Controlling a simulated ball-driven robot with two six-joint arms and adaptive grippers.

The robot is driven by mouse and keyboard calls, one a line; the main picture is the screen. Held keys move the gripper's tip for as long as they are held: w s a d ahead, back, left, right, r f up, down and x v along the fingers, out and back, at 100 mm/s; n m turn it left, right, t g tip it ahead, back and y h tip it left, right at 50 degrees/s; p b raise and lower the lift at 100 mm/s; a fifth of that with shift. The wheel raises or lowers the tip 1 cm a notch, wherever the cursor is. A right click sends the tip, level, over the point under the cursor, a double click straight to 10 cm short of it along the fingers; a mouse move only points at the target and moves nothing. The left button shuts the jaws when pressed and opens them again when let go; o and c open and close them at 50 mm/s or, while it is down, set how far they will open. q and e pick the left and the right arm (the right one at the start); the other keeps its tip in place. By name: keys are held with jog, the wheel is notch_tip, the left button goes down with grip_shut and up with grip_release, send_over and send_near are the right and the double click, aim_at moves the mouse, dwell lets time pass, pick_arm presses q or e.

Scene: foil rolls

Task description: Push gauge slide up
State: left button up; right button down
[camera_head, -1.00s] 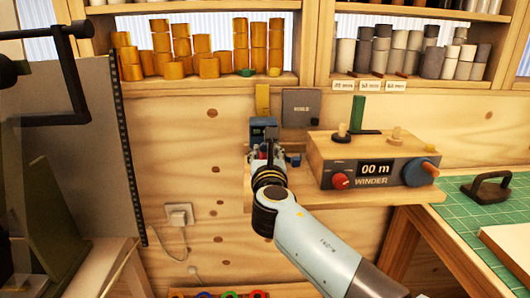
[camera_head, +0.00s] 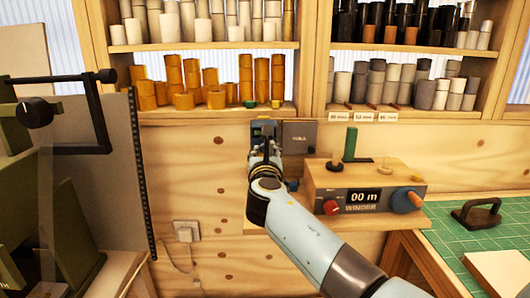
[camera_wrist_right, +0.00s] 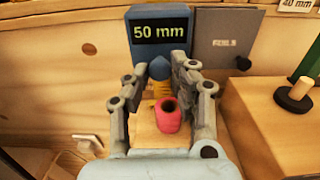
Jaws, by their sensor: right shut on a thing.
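The gauge slide is a blue block with a dark display reading "50 mm" (camera_wrist_right: 160,31) in the right wrist view, with a blue knob (camera_wrist_right: 159,67) on its front. My right gripper (camera_wrist_right: 160,72) is shut on the knob, one finger on each side. In the head view the gripper (camera_head: 264,146) is in front of the wall, just below the block. A yellow strip (camera_wrist_right: 158,89) shows below the knob. My left gripper is in neither view.
A pink-red hollow roll (camera_wrist_right: 168,114) stands below, between the finger links. A grey box (camera_head: 299,136) hangs right of the gauge. The wooden winder (camera_head: 365,180) stands to the right. A shelf (camera_head: 220,114) with orange rolls is just above.

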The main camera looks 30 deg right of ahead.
jog(key=shift+w+r, duration=0.1)
jog(key=shift+r, duration=0.2)
jog(key=c, duration=1.4)
grip_release()
jog(key=shift+o, duration=1.4)
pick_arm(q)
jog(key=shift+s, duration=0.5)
pick_arm(e)
jog(key=v, duration=0.7)
jog(key=shift+s+a, duration=0.15)
jog(key=shift+s, duration=0.1)
